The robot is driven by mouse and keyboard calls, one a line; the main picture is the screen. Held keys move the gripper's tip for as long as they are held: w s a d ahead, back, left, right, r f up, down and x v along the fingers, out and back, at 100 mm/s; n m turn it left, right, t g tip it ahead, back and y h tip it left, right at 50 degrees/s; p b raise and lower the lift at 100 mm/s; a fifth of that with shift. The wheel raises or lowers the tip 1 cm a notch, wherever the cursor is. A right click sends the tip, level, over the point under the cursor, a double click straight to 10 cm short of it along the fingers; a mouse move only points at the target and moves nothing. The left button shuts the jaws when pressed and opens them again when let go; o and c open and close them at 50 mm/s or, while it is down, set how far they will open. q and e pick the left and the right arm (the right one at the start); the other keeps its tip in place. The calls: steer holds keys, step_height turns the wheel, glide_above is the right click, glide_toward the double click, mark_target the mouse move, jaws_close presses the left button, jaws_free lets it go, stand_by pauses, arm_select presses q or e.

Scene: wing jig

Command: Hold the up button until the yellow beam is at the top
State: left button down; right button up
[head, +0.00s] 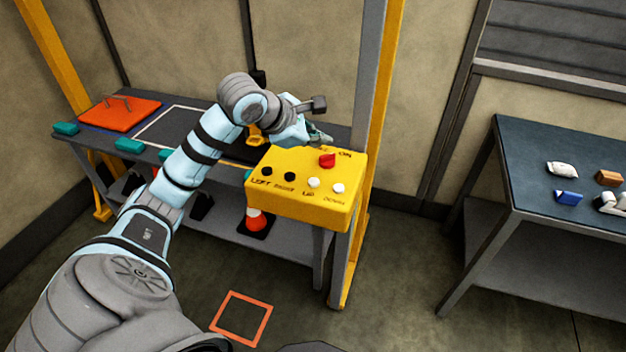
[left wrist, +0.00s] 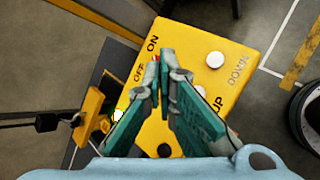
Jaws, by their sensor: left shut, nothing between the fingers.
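The yellow control box (head: 300,207) stands in the middle of the head view. Its white up button (head: 313,183) sits left of the white down button (head: 338,188). A red switch (head: 327,160) is near the ON label. My left gripper (head: 322,139) is shut and empty at the far edge of the box, beyond the switch. In the left wrist view its teal fingertips (left wrist: 160,58) overlap the switch area. I cannot single out the yellow beam among the yellow frame parts. My right gripper is not in view.
Two black buttons (head: 278,174) are on the box's left side. A yellow upright (head: 378,120) stands behind it. A grey bench (head: 195,165) with an orange plate (head: 120,113) is behind. A dark table (head: 535,165) holding small parts stands right, with clear floor between.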

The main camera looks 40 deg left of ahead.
mark_target(316, 183)
arm_select(q)
steer(key=shift+a, duration=0.15)
steer(key=shift+f, duration=0.1)
step_height(316, 183, down, 9)
steer(key=b, duration=0.7)
steer(key=shift+r, duration=0.2)
stand_by(0.6)
stand_by(0.4)
steer(key=shift+f+b, duration=0.45)
steer(key=shift+b, duration=0.1)
